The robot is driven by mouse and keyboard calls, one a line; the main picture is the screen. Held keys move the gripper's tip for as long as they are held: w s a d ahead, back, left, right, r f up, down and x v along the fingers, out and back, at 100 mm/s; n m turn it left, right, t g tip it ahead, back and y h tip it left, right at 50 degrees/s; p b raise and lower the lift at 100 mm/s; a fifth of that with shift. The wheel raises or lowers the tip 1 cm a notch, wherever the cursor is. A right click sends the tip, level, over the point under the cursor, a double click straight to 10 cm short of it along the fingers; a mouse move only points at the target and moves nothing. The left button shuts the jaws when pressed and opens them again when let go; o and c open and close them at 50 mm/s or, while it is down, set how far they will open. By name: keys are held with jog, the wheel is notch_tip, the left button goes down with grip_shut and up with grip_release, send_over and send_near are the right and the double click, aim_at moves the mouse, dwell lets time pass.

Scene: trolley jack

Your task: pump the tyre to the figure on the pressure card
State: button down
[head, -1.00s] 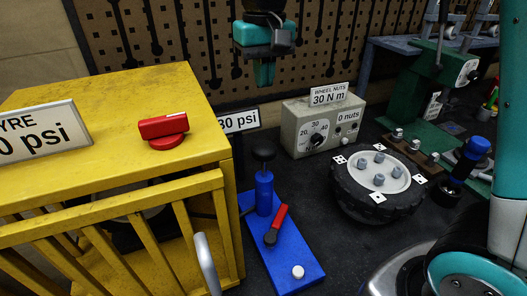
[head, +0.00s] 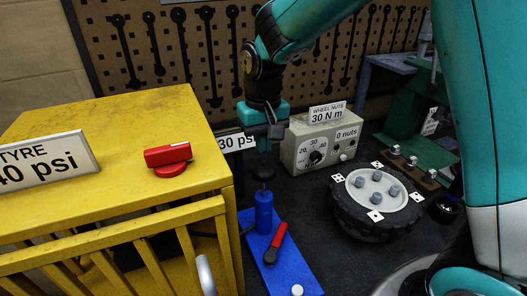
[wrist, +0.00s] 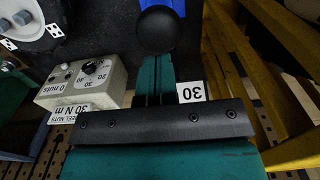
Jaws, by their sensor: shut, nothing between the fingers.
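The pressure card (head: 48,166) reads "TYRE 40 psi" and stands on the yellow cabinet. A smaller sign (head: 236,142) behind the pump reads "30 psi"; its right end is close to my gripper. The pump (head: 263,212) is a blue upright cylinder with a black ball knob (head: 263,174) on top. My gripper (head: 263,148) points down, shut and empty, just above the knob. In the wrist view the knob (wrist: 157,30) shows just beyond the teal fingertips (wrist: 154,60); whether they touch is unclear. The tyre (head: 375,205) lies flat at right with grey nuts on its hub.
The pump's blue base (head: 290,270) carries a red-handled lever (head: 278,237) and a white button (head: 297,290). The yellow cabinet (head: 110,120) with a red knob (head: 168,155) stands close left. A grey wheel-nuts box (head: 320,148) stands right of my gripper, before the pegboard.

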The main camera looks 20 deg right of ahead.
aim_at(263, 166)
notch_tip(263, 166, down, 4)
jog(key=shift+f+p, duration=0.1)
jog(key=shift+p, duration=0.65)
jog(key=shift+f, duration=0.15)
notch_tip(263, 166, down, 5)
jog(key=b, duration=0.4)
jog(key=shift+s, duration=0.1)
notch_tip(263, 166, up, 5)
jog(key=p, duration=0.4)
jog(key=shift+r+b, duration=0.3)
jog(key=shift+b, duration=0.2)
notch_tip(263, 166, up, 9)
jog(key=b, duration=0.2)
